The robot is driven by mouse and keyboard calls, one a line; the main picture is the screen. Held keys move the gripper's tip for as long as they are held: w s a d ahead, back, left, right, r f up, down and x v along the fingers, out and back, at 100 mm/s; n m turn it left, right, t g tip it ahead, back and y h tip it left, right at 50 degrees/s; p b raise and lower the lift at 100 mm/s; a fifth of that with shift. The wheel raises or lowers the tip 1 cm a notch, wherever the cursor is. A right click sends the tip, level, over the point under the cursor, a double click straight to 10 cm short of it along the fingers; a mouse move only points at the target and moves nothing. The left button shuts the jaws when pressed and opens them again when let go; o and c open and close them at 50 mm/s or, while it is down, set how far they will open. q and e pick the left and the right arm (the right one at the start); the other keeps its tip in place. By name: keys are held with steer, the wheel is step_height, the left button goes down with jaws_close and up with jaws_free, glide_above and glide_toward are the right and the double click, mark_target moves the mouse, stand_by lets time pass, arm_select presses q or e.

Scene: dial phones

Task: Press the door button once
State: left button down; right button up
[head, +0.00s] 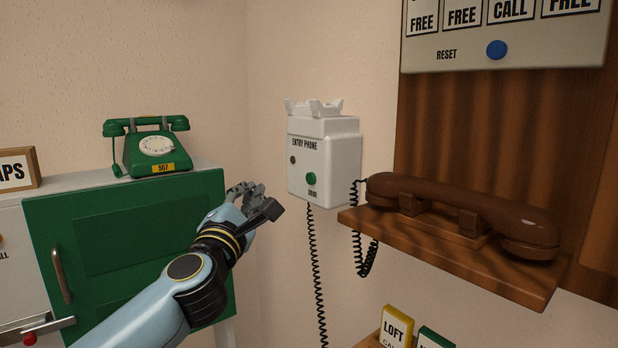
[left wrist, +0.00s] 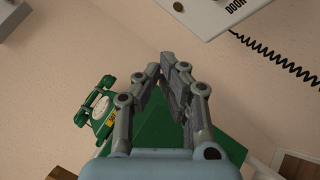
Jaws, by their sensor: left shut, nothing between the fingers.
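The door button is a green round button (head: 311,178) low on the front of the white entry phone (head: 338,165). My left gripper (head: 262,201) is shut and empty, to the left of and slightly below the entry phone, apart from the button. In the left wrist view my left gripper's fingers (left wrist: 168,66) come together at their tips. There the entry phone's white front (left wrist: 200,14) is at the top edge with part of the word DOOR; the green button does not show clearly. My right gripper is out of view.
A brown handset (head: 465,212) lies on a wooden shelf (head: 450,258) right of the entry phone. Black coiled cords (head: 317,270) hang below. A green dial phone (head: 153,147) stands on a green cabinet (head: 130,230) at left. A blue reset button (head: 496,49) is upper right.

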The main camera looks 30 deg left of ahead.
mark_target(311, 178)
arm_select(q)
steer(key=shift+w+d, duration=0.1)
steer(key=shift+w, duration=0.05)
steer(key=w+d+b, duration=0.1)
steer(key=w+d, duration=0.2)
steer(key=w, duration=0.5)
steer(key=shift+b, duration=0.3)
steer(key=shift+s+d, duration=0.1)
stand_by(0.7)
stand_by(0.6)
steer(key=shift+w+d, duration=0.2)
steer(key=shift+w, duration=0.25)
steer(key=shift+w+d, duration=0.1)
steer(key=shift+w, duration=0.2)
stand_by(0.5)
stand_by(0.3)
steer(key=shift+s+a+p, duration=0.25)
steer(key=shift+s+p, duration=0.2)
steer(key=shift+s, duration=0.25)
